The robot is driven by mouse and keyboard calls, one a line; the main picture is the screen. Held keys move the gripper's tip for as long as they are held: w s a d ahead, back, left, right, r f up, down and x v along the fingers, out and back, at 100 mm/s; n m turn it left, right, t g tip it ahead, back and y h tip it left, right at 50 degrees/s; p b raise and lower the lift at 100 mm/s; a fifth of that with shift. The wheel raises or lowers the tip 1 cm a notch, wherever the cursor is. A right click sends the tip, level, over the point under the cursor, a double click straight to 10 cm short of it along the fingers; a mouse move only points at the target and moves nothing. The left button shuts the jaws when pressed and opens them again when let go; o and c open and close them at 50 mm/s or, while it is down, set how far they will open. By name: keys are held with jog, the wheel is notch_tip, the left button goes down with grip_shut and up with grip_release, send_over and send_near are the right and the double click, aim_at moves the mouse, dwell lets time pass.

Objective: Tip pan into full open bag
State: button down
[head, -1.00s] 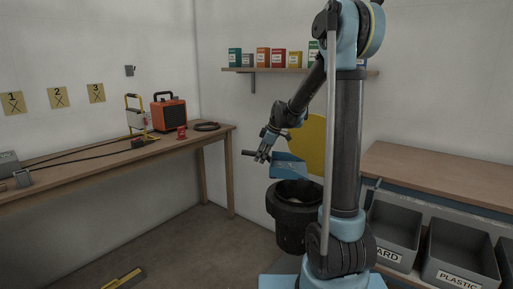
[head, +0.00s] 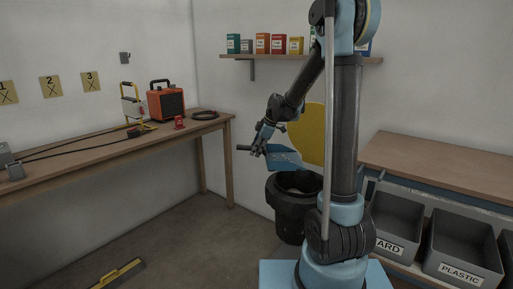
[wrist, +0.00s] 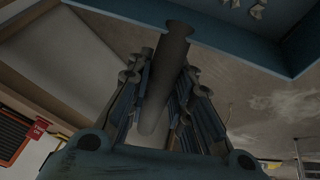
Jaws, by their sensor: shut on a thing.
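The blue pan (head: 286,160) is held in the air just above and slightly left of the open top of a black bin-like container (head: 293,215). My gripper (head: 260,146) is shut on the pan's dark handle, which sticks out to the left. In the wrist view, my gripper's fingers (wrist: 160,95) close around the grey handle (wrist: 168,60). The blue pan (wrist: 225,20) spans the top there, with a few pale bits on it. The pan looks nearly level, slightly tilted.
A yellow disc (head: 306,132) stands behind the pan. The wooden workbench (head: 100,155) at left holds an orange heater (head: 167,101) and cables. Grey bins (head: 462,250) sit under the right bench. A yellow-and-black broom head (head: 117,273) lies on the floor.

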jog(key=shift+w+d+r+m+y, duration=0.1)
jog(key=shift+d+r+y, duration=0.75)
jog(key=shift+r, duration=0.25)
jog(key=shift+w+d+r+m+y, duration=0.1)
jog(key=shift+d+r+y, duration=0.75)
jog(key=shift+r, duration=0.3)
jog(key=shift+w+d+r+m+y, duration=0.1)
jog(key=shift+d+r+y, duration=0.75)
jog(key=shift+r, duration=0.25)
jog(key=d+r+y, duration=0.3)
jog(key=d+y, duration=0.2)
jog(key=d, duration=0.2)
jog(key=shift+w+d+r+m, duration=0.2)
jog(key=shift+w+r+m, duration=0.05)
jog(key=shift+r+m, duration=0.05)
jog(key=shift+s, duration=0.1)
